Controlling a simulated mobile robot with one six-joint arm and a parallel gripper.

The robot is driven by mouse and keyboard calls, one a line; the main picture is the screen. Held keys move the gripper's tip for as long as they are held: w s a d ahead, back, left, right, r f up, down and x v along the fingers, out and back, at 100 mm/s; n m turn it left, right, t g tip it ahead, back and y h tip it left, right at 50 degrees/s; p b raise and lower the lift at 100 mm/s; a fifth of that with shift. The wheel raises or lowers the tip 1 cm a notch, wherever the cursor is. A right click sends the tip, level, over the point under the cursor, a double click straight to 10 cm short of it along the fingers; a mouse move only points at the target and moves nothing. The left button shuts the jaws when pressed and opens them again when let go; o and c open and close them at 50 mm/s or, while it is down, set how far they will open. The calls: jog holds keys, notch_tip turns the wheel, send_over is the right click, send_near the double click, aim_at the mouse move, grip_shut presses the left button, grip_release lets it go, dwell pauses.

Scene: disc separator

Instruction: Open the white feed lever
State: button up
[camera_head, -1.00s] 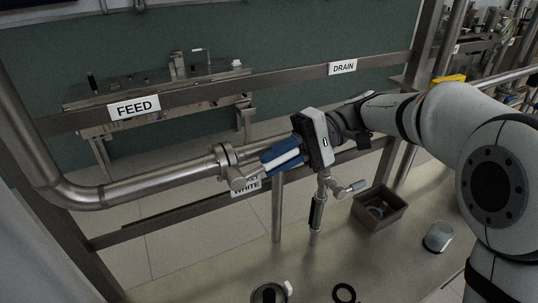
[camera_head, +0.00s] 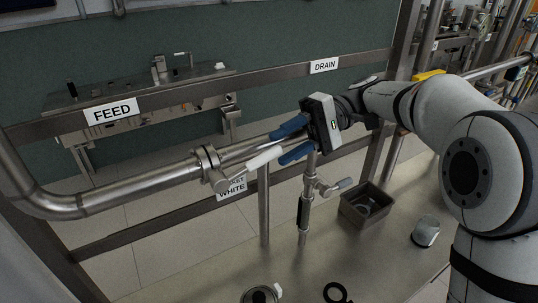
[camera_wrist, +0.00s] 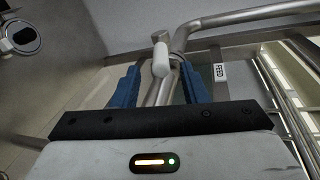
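The white feed lever (camera_head: 262,159) is a white-sleeved handle on the valve of the horizontal steel feed pipe (camera_head: 130,190). In the head view it points right and slightly up from the valve, roughly along the pipe. My gripper (camera_head: 279,147) is open, with one blue finger above and one below the lever's free end. In the wrist view the white lever end (camera_wrist: 161,58) shows in the gap between the blue fingers (camera_wrist: 160,70), apart from both. Whether the lever reaches deep between the fingers is hard to tell.
A second valve with a grey handle (camera_head: 337,187) sits on the vertical pipe below my gripper. A grey bin (camera_head: 366,209), a metal cup (camera_head: 426,232) and a black ring (camera_head: 337,293) are on the surface below. A frame rail carries FEED (camera_head: 111,111) and DRAIN (camera_head: 324,65) labels.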

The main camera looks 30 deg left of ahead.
jog(key=shift+v, duration=1)
jog(key=shift+c, duration=0.4)
